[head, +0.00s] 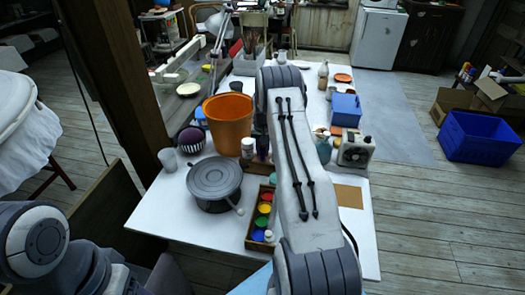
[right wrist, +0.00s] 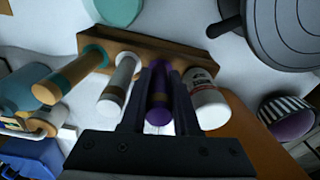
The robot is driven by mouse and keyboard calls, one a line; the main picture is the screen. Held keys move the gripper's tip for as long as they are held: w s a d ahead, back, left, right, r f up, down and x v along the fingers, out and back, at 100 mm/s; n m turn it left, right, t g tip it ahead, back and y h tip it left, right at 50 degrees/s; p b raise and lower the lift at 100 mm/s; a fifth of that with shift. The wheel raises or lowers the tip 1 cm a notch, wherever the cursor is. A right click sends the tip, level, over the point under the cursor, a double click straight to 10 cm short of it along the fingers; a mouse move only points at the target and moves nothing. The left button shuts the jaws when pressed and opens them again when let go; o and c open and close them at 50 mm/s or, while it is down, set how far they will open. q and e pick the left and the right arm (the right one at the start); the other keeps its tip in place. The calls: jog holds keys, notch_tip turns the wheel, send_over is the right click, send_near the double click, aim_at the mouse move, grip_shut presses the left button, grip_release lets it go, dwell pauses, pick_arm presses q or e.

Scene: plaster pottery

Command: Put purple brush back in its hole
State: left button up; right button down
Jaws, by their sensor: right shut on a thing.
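A brown wooden holder (right wrist: 140,47) crosses the upper part of the right wrist view; part of it also shows in the head view (head: 262,169). The purple brush (right wrist: 158,113) is between the dark fingers of my right gripper (right wrist: 158,75), which is shut on it. The brush is roughly in line with the holder's row. Its far end is at or close to the holder, but the fingers hide it, so I cannot tell whether it is in a hole. My left gripper is not in view.
A white-handled brush (right wrist: 118,85) and a teal-banded brush (right wrist: 70,77) stand in the holder. A white labelled bottle (right wrist: 206,98) is close on the right. An orange bucket (head: 228,122), grey turntable (head: 214,180) and paint tray (head: 263,210) are nearby.

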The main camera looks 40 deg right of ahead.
jog(key=shift+f, duration=0.25)
jog(key=c, duration=0.6)
grip_release()
jog(key=shift+r, duration=0.1)
notch_tip(320, 180, up, 9)
jog(key=b, duration=0.3)
jog(key=s+a+r+n, duration=0.2)
jog(key=a+r, duration=0.2)
jog(key=a, duration=0.6)
jog(key=s+a+r+n+y, duration=0.1)
jog(key=s+a+r+n, duration=0.15)
jog(key=a, duration=0.65)
jog(key=s+a+r+n, duration=0.2)
jog(key=a+r, duration=0.2)
jog(key=a, duration=0.6)
jog(key=s+a+r+n, duration=0.2)
jog(key=s+a+n, duration=0.3)
jog(key=s+a, duration=0.8)
jog(key=s+n, duration=0.1)
jog(key=s, duration=0.4)
jog(key=s+n, duration=0.1)
jog(key=s, duration=0.4)
jog(key=s+f+n, duration=0.1)
jog(key=s+n, duration=0.1)
jog(key=s, duration=0.3)
jog(key=shift+s+a+f+g+y, duration=0.1)
jog(key=shift+s+g+y, duration=0.2)
jog(key=shift+g, duration=0.1)
